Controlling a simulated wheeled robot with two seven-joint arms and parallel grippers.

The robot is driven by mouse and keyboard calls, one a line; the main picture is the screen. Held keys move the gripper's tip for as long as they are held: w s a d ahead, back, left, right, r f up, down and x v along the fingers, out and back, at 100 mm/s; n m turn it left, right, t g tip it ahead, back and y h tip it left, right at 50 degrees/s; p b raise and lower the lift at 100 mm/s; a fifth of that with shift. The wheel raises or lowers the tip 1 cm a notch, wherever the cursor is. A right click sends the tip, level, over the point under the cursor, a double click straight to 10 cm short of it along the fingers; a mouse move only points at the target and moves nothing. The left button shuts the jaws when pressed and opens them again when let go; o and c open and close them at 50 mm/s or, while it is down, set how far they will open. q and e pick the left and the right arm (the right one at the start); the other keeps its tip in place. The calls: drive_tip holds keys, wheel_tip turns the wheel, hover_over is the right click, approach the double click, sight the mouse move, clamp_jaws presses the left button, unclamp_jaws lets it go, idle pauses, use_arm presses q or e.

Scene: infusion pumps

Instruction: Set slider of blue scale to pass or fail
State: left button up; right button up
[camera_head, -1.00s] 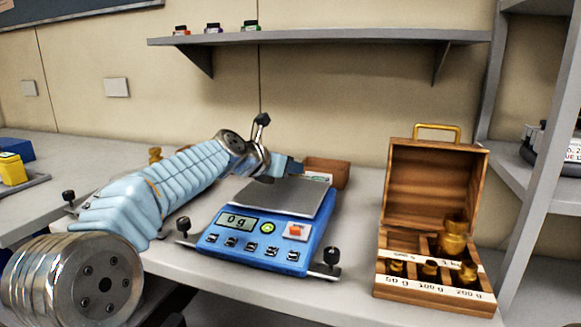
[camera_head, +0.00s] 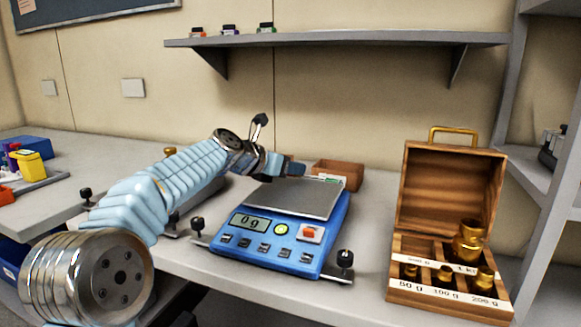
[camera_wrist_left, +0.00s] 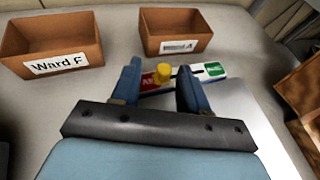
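The blue scale (camera_head: 262,262) stands on the bench, its display reading 0 g, with a bare grey pan (camera_head: 300,198). Behind the pan is a slider strip, its green end (camera_head: 331,178) just visible in the head view. In the left wrist view the slider (camera_wrist_left: 213,70) has a red left end, a green right end and a yellow knob (camera_wrist_left: 163,72) near the red end. My left gripper (camera_wrist_left: 160,88) is open, its blue fingers on either side of the knob; contact cannot be told. My left gripper also shows in the head view (camera_head: 296,168). My right gripper is not in view.
Two brown boxes stand beyond the slider, one labelled Ward F (camera_wrist_left: 52,45), the other (camera_wrist_left: 176,30) to its right. An open wooden weight case (camera_head: 450,190) with brass weights stands right of the scale. A wall shelf (camera_head: 340,40) hangs above.

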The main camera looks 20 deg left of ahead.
use_arm(q)
drive_tip(key=v, duration=1.3)
drive_tip(key=shift+s+a+r, duration=0.1)
drive_tip(key=shift+s+r, duration=0.05)
drive_tip(key=shift+s, duration=0.2)
